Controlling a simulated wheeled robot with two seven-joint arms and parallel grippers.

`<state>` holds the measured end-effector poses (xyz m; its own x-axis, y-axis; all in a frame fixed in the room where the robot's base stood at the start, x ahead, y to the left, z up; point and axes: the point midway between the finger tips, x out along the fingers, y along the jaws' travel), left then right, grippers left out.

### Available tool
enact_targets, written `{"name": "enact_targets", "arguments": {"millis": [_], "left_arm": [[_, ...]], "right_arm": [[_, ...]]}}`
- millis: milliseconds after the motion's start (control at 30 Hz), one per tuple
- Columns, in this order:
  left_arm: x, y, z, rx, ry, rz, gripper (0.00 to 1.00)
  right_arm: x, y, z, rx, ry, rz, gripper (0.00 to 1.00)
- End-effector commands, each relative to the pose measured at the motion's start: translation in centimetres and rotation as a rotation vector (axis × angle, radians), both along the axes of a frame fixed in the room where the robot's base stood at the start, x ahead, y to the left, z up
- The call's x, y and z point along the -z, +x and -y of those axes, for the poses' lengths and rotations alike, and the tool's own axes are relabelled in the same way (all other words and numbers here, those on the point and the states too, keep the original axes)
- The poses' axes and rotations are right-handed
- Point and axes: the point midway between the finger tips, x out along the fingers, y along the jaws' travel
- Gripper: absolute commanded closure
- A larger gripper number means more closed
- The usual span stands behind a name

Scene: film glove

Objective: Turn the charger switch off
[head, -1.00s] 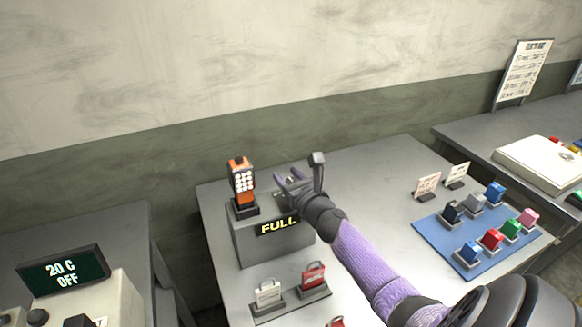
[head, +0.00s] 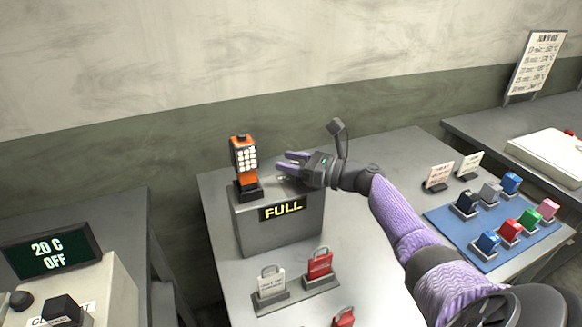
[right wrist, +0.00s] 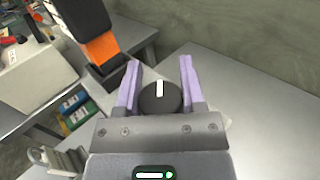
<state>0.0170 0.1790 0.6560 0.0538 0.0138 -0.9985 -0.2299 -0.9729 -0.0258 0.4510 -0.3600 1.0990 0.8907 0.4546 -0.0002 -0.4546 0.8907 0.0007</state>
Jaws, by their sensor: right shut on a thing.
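The charger (head: 250,232) is a grey box on the middle table with a lit display (head: 283,208) reading FULL. An orange handheld unit (head: 244,165) with a white-dotted dark face stands upright in a dark cradle on its left side. The charger switch (right wrist: 159,98) is a dark round knob with a white line, seen in the right wrist view. My right gripper (head: 288,165) is at the right of the charger's top, and its purple fingers (right wrist: 159,80) are shut on the knob. In the head view the fingers hide the knob. My left gripper is out of view.
Red (head: 320,264) and white (head: 271,283) padlock-shaped tags stand in front of the charger. A blue mat (head: 438,222) with several coloured blocks lies at the right. A display (head: 50,250) reading 20 C OFF is at the left. The table behind my right wrist is clear.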

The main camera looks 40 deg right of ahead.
Motion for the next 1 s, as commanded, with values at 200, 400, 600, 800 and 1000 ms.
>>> {"name": "enact_targets", "arguments": {"millis": [200, 400, 600, 800, 1000], "left_arm": [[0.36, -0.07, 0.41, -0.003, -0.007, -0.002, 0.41], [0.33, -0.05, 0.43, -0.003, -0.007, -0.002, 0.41], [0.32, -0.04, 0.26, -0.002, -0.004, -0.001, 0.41], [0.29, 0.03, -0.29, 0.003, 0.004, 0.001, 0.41], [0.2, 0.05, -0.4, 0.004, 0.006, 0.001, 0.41]], "right_arm": [[0.02, -0.01, -0.05, -0.021, 0.0, -0.001, 1.0], [-0.03, -0.01, -0.06, -0.022, 0.0, 0.0, 1.0], [-0.04, 0.0, -0.07, -0.022, -0.001, 0.0, 0.37], [-0.04, 0.0, -0.07, -0.022, -0.001, 0.0, 0.14], [-0.05, -0.34, 0.13, -0.021, 0.0, 0.0, 0.14]]}}
